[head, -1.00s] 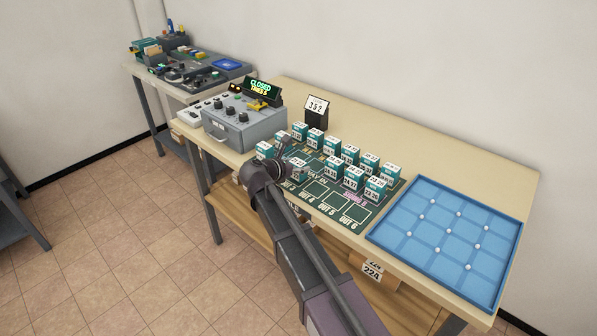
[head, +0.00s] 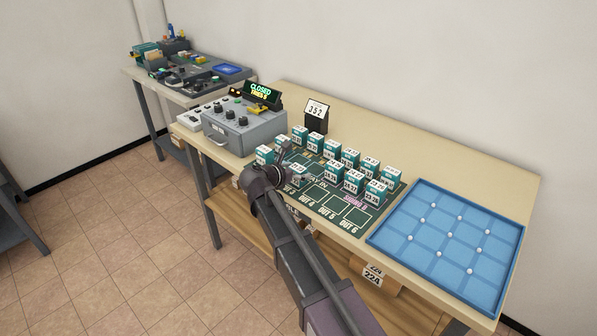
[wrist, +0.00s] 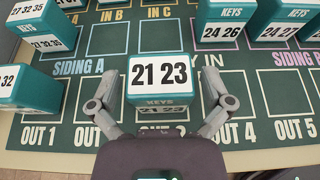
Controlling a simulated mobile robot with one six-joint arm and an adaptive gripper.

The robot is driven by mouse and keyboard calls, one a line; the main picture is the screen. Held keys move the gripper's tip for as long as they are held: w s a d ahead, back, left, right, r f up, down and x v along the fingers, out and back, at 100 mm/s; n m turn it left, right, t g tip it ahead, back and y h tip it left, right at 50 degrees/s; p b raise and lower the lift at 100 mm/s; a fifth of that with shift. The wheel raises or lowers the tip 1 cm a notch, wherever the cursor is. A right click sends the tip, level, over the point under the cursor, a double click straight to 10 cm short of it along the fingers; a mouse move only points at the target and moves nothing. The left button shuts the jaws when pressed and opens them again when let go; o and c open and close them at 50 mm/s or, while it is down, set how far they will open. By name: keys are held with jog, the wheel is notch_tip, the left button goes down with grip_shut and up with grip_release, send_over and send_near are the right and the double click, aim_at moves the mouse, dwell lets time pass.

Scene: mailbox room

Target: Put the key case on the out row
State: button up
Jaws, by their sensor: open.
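A teal and white key case (wrist: 160,75) marked 21 23 stands between my fingers in the wrist view, in the column of OUT 3; its base is partly hidden. It also shows in the head view (head: 298,171), partly behind my arm. My gripper (wrist: 160,92) is open, with one finger on each side of the case; I cannot tell whether they touch it. The out row runs along the near edge of the green mat (head: 345,222). OUT 4 (wrist: 231,108) and OUT 5 (wrist: 290,95) look empty.
Another case (wrist: 28,88) stands by OUT 1. Several more cases (head: 350,158) stand farther back and right on the mat. A blue tray with white knobs (head: 446,236) is to the right. A grey control box (head: 245,133), lit CLOSED, and a 352 card (head: 316,112) stand behind.

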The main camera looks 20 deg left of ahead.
jog(key=shift+r, duration=0.1)
jog(key=shift+r, duration=0.15)
jog(key=p+v, duration=0.5)
jog(key=v, duration=0.7)
jog(key=shift+d, duration=0.1)
